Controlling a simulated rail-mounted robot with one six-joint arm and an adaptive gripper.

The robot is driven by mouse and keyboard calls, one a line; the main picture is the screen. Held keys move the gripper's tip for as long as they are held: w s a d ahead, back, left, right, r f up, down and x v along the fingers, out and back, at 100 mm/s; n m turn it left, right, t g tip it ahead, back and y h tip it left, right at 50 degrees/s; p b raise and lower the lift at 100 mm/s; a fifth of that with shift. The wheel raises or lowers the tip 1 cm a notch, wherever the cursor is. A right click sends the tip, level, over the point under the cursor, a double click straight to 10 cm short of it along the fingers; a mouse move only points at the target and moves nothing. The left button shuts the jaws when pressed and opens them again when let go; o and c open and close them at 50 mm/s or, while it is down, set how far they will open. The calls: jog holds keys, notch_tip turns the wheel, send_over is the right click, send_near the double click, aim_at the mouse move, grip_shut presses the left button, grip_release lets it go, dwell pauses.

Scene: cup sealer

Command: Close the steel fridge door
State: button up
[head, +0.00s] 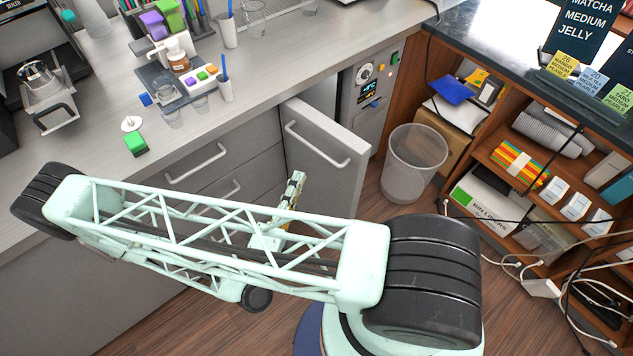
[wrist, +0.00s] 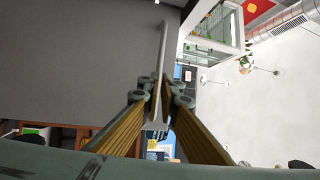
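The steel fridge door (head: 325,165) stands ajar in the head view, swung out from the cabinet front, with a long bar handle (head: 318,148) near its top edge. My gripper (head: 297,176) is low in front of the door's left part, below the handle in the picture. In the wrist view my gripper (wrist: 164,84) has its two fingertips close together. A thin light bar (wrist: 164,45) shows in line with them. I cannot tell whether the fingers touch it. A broad grey panel (wrist: 80,60) fills the left of that view.
My arm covers much of the lower head view. A mesh waste bin (head: 413,165) stands on the floor right of the door. Drawers (head: 210,165) with bar handles lie left of it. Open wooden shelves (head: 500,160) and loose cables (head: 500,255) are at the right.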

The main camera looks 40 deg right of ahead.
jog(key=r+m+g+h, duration=0.1)
jog(key=r+m+g, duration=0.1)
jog(key=r+m, duration=0.1)
jog(key=d+r+m+g, duration=0.1)
jog(key=r+m+g, duration=0.1)
jog(key=r+m, duration=0.1)
jog(key=r+m+g+h, duration=0.1)
jog(key=r+m+g, duration=0.1)
jog(key=r, duration=0.3)
jog(key=shift+s+d+r+m+g+h, duration=0.2)
jog(key=shift+m+g+h, duration=0.1)
jog(key=shift+m, duration=0.4)
grip_shut()
jog(key=s+a+r+m+g+y, duration=0.1)
jog(key=s+r+m+g+y, duration=0.5)
jog(key=r+m, duration=0.55)
jog(key=s+r+m+g+y, duration=0.3)
jog(key=s+r+m+y, duration=0.4)
jog(key=r+m, duration=0.4)
jog(key=s+a+r+m+t+y, duration=0.2)
jog(key=a+r+m+t+y, duration=0.1)
jog(key=a+r+m+t, duration=0.1)
jog(key=s+a+r+m+t+y+b, duration=0.1)
jog(key=s+a+r+m+t+y, duration=0.2)
jog(key=r+m, duration=0.4)
jog(key=shift+a+r+t, duration=0.6)
jog(key=shift+r+t, duration=0.2)
jog(key=shift+r, duration=0.25)
